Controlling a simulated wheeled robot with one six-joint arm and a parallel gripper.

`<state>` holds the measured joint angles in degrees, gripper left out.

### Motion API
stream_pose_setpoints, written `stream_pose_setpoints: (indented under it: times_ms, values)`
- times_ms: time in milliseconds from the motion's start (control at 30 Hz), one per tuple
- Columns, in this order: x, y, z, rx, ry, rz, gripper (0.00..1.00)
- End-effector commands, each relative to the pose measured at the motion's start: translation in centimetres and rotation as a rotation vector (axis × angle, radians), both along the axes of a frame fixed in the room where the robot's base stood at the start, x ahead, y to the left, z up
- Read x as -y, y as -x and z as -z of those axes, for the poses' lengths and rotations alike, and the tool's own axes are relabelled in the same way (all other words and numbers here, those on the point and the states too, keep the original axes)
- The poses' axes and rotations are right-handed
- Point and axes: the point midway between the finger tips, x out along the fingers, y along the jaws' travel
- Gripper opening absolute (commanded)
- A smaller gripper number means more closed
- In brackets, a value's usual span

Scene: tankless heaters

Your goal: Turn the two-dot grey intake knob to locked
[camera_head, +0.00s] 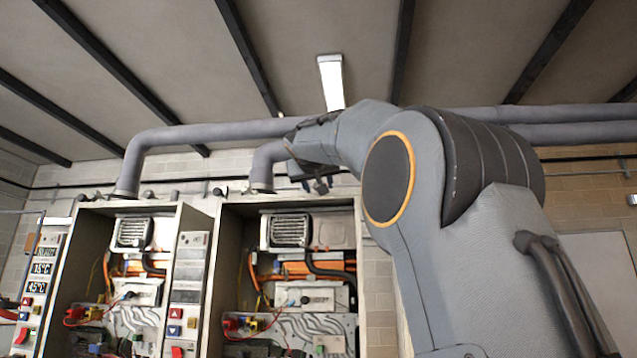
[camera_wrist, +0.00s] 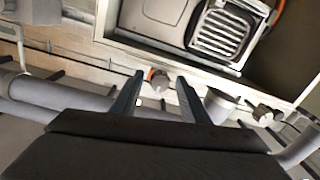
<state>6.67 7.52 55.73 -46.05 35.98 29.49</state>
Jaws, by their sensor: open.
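In the wrist view, a grey knob (camera_wrist: 160,82) with a small orange mark beside it lies between my gripper's fingertips (camera_wrist: 160,76), at the edge of a heater cabinet. The two fingers are apart, one on each side of it in the picture; I cannot tell the depth gap or any contact. A second grey knob (camera_wrist: 263,115) sits farther right, past a flue pipe. No dots can be made out on either knob, so I cannot tell which has two. In the head view my gripper (camera_head: 318,185) is above the right cabinet's top, small and dark.
Two open heater cabinets stand side by side, the left (camera_head: 140,205) and the right (camera_head: 285,199). Grey flue pipes (camera_head: 200,132) rise from their tops, close to my gripper. A control panel (camera_head: 188,290) sits between the cabinets. Small knobs (camera_head: 218,191) stand along the tops.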

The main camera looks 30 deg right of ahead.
Motion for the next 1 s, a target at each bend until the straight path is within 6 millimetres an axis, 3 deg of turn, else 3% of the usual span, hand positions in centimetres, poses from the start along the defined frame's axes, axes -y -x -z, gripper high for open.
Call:
stream_pose_setpoints:
  times_ms: [133, 400, 767, 1000]
  values:
    - [0.0, 0.01, 0.02, 0.0, 0.0, 0.0, 0.41]
    - [-0.01, 0.02, 0.02, 0.0, 0.0, 0.0, 0.0]
    - [-0.01, -0.02, 0.18, 0.039, -0.056, 0.001, 0.0]
    - [-0.06, -0.14, 0.37, 0.134, -0.194, 0.0, 0.0]
